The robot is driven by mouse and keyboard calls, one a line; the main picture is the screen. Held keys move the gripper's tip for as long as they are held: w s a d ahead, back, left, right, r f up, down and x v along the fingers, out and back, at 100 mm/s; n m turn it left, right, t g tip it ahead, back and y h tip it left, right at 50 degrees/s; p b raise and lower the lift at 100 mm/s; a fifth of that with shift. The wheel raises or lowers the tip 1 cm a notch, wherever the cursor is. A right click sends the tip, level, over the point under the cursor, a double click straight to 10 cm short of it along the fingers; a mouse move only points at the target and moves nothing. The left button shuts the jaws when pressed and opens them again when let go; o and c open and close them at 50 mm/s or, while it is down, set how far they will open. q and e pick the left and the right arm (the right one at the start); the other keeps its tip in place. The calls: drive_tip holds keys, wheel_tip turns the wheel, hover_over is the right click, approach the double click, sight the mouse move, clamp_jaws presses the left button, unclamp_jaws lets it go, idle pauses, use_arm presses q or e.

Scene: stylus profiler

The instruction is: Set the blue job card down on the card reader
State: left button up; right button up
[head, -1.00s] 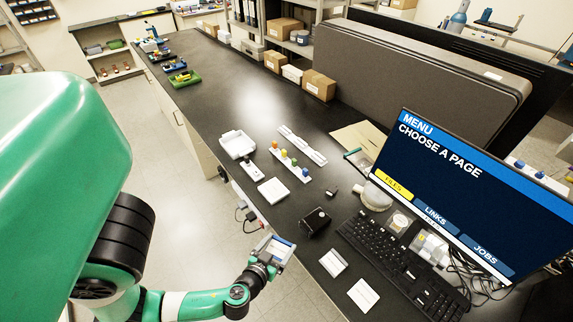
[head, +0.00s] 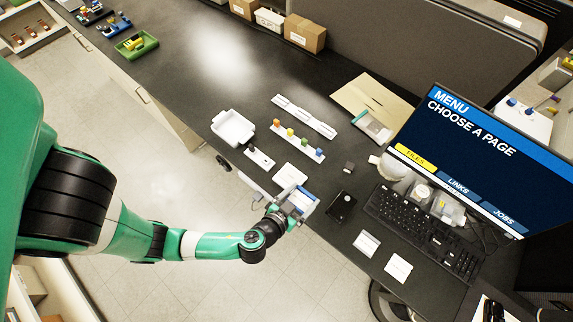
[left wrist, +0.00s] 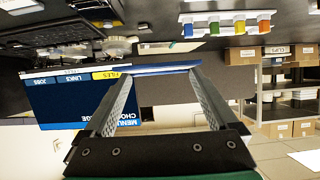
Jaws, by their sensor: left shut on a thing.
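My left gripper (head: 297,200) is shut on the blue job card (head: 305,201), beside the desk's front edge in the head view. In the left wrist view, the card (left wrist: 155,69) shows nearly edge-on as a thin blue strip between the fingertips (left wrist: 153,80). A flat white pad (head: 290,174) lies on the desk just beyond the gripper, and a small black box (head: 341,206) stands to its right. I cannot tell for certain which of these is the card reader. My right gripper is not in view.
The black desk holds a white tray (head: 233,128), a rack of coloured pegs (head: 297,142), a keyboard (head: 425,232) and a large monitor (head: 470,155). Two white cards (head: 366,243) lie near the front edge.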

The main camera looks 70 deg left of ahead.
use_arm(q)
drive_tip(key=shift+d, duration=0.25)
drive_tip(key=a+f+b, duration=0.1)
drive_tip(key=a+b, duration=0.1)
drive_tip(key=b, duration=0.3)
drive_tip(key=a+f+b, duration=0.2)
drive_tip(key=b, duration=0.3)
drive_tip(key=shift+w+a+f, duration=0.15)
drive_tip(key=shift+a, duration=0.15)
drive_tip(key=a, duration=0.4)
hover_over(290, 177)
drive_tip(key=f, duration=0.6)
drive_tip(key=shift+w+d, duration=0.1)
drive_tip(key=shift+d, duration=0.2)
drive_tip(key=shift+a+f+b, duration=0.15)
drive_tip(key=shift+f+b, duration=0.2)
drive_tip(key=shift+f, duration=0.55)
drive_tip(key=shift+a+f+b, duration=0.1)
drive_tip(key=shift+f+b, duration=0.2)
drive_tip(key=shift+f, duration=0.6)
drive_tip(key=shift+f, duration=0.15)
drive_tip(key=o, duration=0.9)
drive_tip(key=shift+o, duration=0.2)
